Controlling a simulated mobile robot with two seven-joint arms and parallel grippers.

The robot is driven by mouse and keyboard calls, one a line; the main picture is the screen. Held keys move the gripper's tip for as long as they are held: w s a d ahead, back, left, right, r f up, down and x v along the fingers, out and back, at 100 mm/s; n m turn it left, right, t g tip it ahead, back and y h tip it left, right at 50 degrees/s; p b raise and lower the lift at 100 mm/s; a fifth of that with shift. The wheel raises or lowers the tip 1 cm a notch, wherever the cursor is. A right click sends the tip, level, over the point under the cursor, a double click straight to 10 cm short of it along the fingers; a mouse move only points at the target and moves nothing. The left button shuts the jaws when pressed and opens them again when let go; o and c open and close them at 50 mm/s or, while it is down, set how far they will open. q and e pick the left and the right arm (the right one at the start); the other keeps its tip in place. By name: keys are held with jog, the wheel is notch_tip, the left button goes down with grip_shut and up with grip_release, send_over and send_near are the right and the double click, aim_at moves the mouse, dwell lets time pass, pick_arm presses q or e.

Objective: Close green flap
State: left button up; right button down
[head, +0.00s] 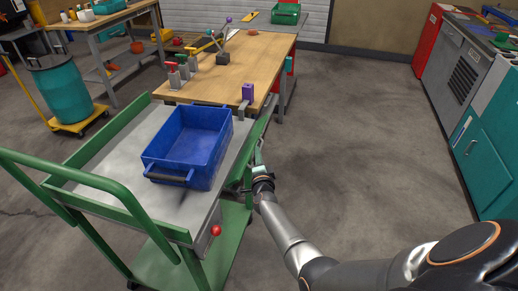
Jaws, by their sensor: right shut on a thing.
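The green flap (264,119) is a narrow green side panel along the right long side of the green cart, in the head view. It stands beside the cart's grey top (100,184); its lower part is partly hidden by my gripper. My right gripper (258,168) is at the cart's right side, at the near part of the flap, and is shut on it. The fingertips are small and partly hidden, so the exact grip is hard to see. My left gripper is not in view.
A blue crate (211,173) sits on the cart top. A red knob (215,230) sticks out at the cart's near right corner. A wooden workbench (262,55) adjoins the far end. Teal cabinets (488,150) stand at right; the floor (370,120) between is clear.

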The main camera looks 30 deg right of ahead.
aim_at(250, 147)
jog(key=p, duration=0.1)
jog(key=r+n+p, duration=0.1)
jog(key=r+n+g+p, duration=0.1)
jog(key=shift+w+a, duration=0.3)
jog(key=shift+a, duration=0.05)
jog(key=n+p, duration=0.1)
jog(key=n+g+p, duration=0.1)
jog(key=shift+w+a+r+p, duration=0.25)
jog(key=shift+w+r+p, duration=0.05)
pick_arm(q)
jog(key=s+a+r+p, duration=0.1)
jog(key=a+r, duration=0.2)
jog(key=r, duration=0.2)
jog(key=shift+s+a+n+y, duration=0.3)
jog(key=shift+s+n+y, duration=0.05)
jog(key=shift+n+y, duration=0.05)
pick_arm(e)
jog(key=shift+w+a+r+n+g, duration=0.1)
jog(key=shift+w+a+n+g, duration=0.1)
jog(key=shift+n+g, duration=0.3)
jog(key=shift+w+a+n+g, duration=0.1)
jog(key=shift+w+n+g, duration=0.1)
jog(key=shift+n, duration=0.5)
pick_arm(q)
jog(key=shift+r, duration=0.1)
pick_arm(e)
jog(key=shift+h, duration=0.3)
jog(key=c, duration=1.2)
grip_release()
jog(key=shift+o, duration=0.2)
